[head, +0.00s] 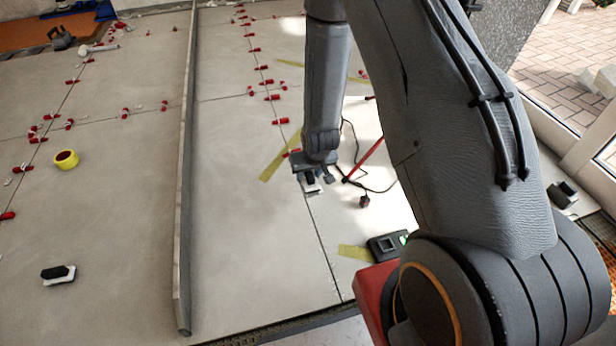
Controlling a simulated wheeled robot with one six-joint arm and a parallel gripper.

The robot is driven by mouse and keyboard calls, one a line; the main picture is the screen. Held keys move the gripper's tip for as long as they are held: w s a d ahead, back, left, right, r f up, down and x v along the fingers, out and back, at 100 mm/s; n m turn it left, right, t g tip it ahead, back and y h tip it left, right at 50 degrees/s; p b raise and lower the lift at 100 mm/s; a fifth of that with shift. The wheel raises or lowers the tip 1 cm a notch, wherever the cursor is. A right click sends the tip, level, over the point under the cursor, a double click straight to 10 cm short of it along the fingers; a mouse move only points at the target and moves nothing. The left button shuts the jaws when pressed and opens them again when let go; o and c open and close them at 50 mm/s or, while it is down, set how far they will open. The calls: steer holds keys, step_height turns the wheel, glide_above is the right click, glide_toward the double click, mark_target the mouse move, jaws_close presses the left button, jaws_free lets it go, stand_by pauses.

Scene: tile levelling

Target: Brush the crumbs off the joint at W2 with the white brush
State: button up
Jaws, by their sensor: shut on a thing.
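My gripper (314,178) is over the pale tiles right of the long bar, pointing down. It is shut on a small white and dark thing, which looks like the white brush (312,188); the fingers hide part of it. The brush is at or just above a thin dark joint (322,246) that runs down towards the front edge; I cannot tell whether it touches. Small pale specks, perhaps crumbs, lie along the joint below the gripper. No W2 label is readable.
A long grey bar (184,200) lies left of the joint. Yellow tape strips (281,156), a red rod (368,158), a cable and a black device (387,246) are nearby. A yellow roll (66,160), a black-and-white block (58,275) and several red wedges (280,121) lie around.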

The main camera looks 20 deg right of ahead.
steer(key=x, duration=0.3)
steer(key=shift+w+f, duration=0.2)
step_height(320, 180, down, 7)
steer(key=b, duration=0.6)
steer(key=shift+d+r, duration=0.1)
steer(key=shift+r, duration=0.05)
